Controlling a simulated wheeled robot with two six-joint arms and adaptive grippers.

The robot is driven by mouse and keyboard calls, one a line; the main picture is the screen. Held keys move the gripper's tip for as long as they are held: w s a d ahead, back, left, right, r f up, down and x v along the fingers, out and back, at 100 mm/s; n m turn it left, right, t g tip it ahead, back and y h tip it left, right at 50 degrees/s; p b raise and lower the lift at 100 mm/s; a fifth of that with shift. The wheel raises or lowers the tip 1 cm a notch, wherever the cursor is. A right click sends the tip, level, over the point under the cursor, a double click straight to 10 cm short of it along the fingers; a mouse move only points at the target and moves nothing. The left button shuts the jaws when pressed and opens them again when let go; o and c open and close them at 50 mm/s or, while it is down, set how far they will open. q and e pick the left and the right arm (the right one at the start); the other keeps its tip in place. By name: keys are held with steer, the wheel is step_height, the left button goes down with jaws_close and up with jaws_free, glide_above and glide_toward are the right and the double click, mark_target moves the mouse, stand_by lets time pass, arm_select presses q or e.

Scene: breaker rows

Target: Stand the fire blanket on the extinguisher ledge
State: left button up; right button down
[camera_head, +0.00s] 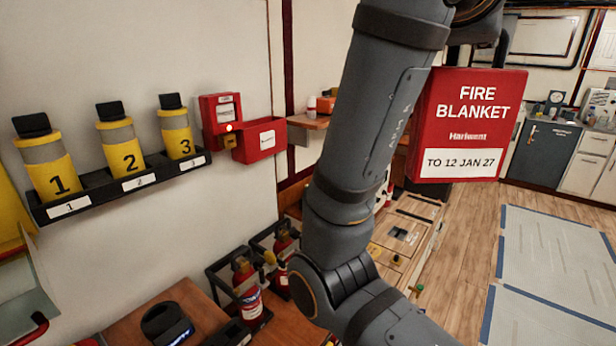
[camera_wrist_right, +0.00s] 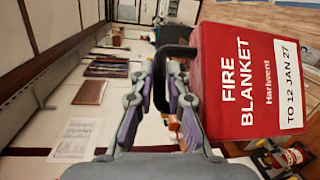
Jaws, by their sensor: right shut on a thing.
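The fire blanket is a red box (camera_head: 467,125) with white lettering and a white date label. It hangs in the air at the upper right of the head view, lettering upright. In the right wrist view the box (camera_wrist_right: 245,80) appears turned sideways. My right gripper (camera_wrist_right: 165,75) is shut on the dark handle (camera_wrist_right: 178,50) at the box's side; in the head view it is mostly cut off. Red extinguishers (camera_head: 249,296) (camera_head: 283,254) stand in dark racks on a brown wooden ledge (camera_head: 185,297) at the lower left, partly hidden by my arm. My left gripper is out of view.
A black wall rack (camera_head: 110,195) holds yellow canisters numbered 1 to 3. A red alarm box (camera_head: 221,115) and red wall bin (camera_head: 260,140) are beside it. A dark round device (camera_head: 166,325) sits on the ledge. Wooden floor and grey mats (camera_head: 550,255) lie right.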

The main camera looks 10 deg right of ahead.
steer(key=w+f+n+t+y+b, duration=0.25)
steer(key=w+f, duration=0.45)
steer(key=f, duration=0.6)
steer(key=w+f+n+t+y+b, duration=0.25)
steer(key=w+f, duration=0.55)
steer(key=f, duration=0.4)
steer(key=s+a+f+n+t+y+b, duration=0.1)
steer(key=s+a+f+n+y+b, duration=0.2)
steer(key=f, duration=1)
steer(key=a+f+n+t+y+b, duration=0.25)
steer(key=a+f+y, duration=0.2)
steer(key=f, duration=0.95)
arm_select(q)
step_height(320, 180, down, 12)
steer(key=b, duration=0.2)
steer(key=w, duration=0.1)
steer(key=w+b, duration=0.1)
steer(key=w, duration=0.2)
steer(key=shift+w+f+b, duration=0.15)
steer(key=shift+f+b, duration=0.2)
arm_select(e)
steer(key=w+a+f, duration=0.4)
steer(key=w+f, duration=0.8)
steer(key=w, duration=0.1)
steer(key=shift+w+f+g, duration=0.15)
steer(key=shift+f+g, duration=0.15)
steer(key=shift+g, duration=0.05)
steer(key=shift+m+h, duration=0.25)
